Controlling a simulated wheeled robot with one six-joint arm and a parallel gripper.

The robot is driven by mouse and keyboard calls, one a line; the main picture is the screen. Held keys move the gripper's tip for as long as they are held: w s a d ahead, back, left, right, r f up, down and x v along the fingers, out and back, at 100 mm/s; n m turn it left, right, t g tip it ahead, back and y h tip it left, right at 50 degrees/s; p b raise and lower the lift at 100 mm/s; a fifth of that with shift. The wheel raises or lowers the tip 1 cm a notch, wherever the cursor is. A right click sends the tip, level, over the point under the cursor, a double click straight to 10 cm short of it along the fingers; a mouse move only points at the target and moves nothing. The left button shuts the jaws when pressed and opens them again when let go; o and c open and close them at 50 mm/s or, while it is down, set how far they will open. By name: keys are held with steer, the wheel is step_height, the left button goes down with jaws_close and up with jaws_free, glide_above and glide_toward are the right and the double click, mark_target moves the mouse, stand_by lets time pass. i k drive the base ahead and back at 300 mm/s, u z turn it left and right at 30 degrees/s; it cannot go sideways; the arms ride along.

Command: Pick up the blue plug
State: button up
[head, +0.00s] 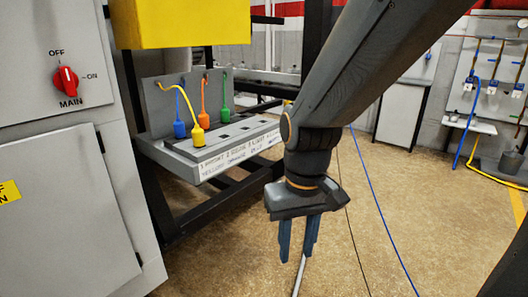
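The blue plug (179,129) is upright at the left of a group of coloured plugs at a grey panel. Its cord runs up toward the panel, close to the yellow plug's cord. The yellow plug (198,136) is just right of it and nearer to me. My gripper (297,255) points down in front of and to the right of the panel's shelf, well apart from the blue plug.
An orange plug (204,116) and a green plug (225,114) are farther right. The shelf (190,172) has dark slots and a lettered front. A yellow box (180,22) overhangs the panel. A grey cabinet (60,200) stands left. The floor (440,230) at right is mostly open, with cables.

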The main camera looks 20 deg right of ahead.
mark_target(179, 125)
steer(key=z, duration=0.7)
steer(key=i, duration=0.75)
steer(key=u, duration=1)
steer(key=k, duration=0.6)
steer(key=u, duration=0.6)
steer(key=k, duration=0.65)
steer(key=z, duration=0.75)
steer(key=i, duration=1.2)
steer(key=u, duration=0.1)
